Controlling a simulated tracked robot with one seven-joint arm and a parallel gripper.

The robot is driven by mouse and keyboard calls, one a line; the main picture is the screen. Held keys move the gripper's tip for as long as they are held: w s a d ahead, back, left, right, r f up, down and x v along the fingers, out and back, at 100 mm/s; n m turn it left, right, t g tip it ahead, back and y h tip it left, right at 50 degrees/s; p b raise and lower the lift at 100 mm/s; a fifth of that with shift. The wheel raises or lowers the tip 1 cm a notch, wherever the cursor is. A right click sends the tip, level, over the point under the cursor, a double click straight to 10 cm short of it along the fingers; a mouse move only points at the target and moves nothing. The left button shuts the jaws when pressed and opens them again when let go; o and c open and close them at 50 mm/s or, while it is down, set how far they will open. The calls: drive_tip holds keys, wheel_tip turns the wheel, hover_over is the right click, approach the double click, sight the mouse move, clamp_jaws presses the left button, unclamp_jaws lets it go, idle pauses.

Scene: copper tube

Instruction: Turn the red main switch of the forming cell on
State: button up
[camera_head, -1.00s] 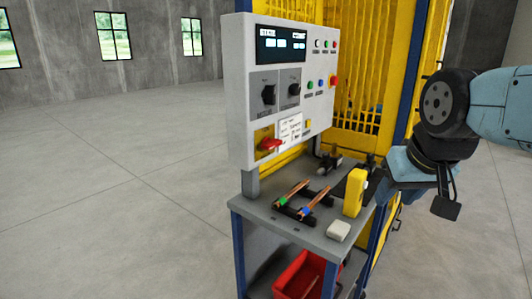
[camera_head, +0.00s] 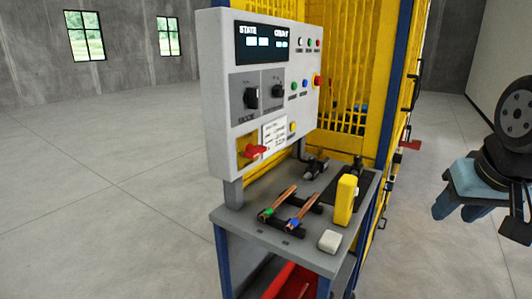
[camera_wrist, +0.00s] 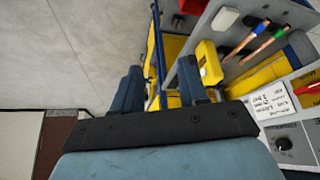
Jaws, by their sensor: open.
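The red main switch (camera_head: 255,151) is a red handle on a yellow plate at the lower left of the grey control panel (camera_head: 218,120). Its handle looks roughly level, pointing right. A piece of red at the right edge of the wrist view (camera_wrist: 309,88) looks like the same handle. My gripper (camera_head: 458,209) is at the right of the head view, well away from the panel and to the right of the bench. In the wrist view its two blue fingers (camera_wrist: 162,85) are apart, with nothing held between them.
A grey bench (camera_head: 262,238) below the panel holds copper tubes (camera_head: 303,210), a yellow device (camera_head: 345,199) and a white block (camera_head: 330,241). A red bin (camera_head: 292,281) sits underneath. Yellow mesh fencing (camera_head: 345,60) stands behind. Floor left of the bench is clear.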

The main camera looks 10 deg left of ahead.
drive_tip(key=w+n+t, duration=0.5)
drive_tip(key=w+n, duration=0.3)
drive_tip(key=w, duration=0.9)
drive_tip(key=w+a+n+y, duration=0.3)
drive_tip(key=a+n, duration=0.1)
drive_tip(key=a, duration=0.1)
drive_tip(key=w+a+n+t+y, duration=0.1)
drive_tip(key=w+a+n+y, duration=0.1)
drive_tip(key=a+n, duration=0.3)
drive_tip(key=w+a+f+n+t+y, duration=0.1)
drive_tip(key=w+a+n+y, duration=0.2)
drive_tip(key=a+n, duration=0.1)
drive_tip(key=shift+w+a+y, duration=0.35)
drive_tip(key=shift+a+y, duration=0.05)
drive_tip(key=s+a+f+n+g+y, duration=0.1)
drive_tip(key=a+f+n+g+y, duration=0.1)
drive_tip(key=a+n+y, duration=0.3)
drive_tip(key=n+g+y, duration=0.3)
drive_tip(key=n+g, duration=0.1)
drive_tip(key=n, duration=0.2)
approach(261, 153)
drive_tip(key=x, duration=1)
drive_tip(key=shift+a, duration=0.2)
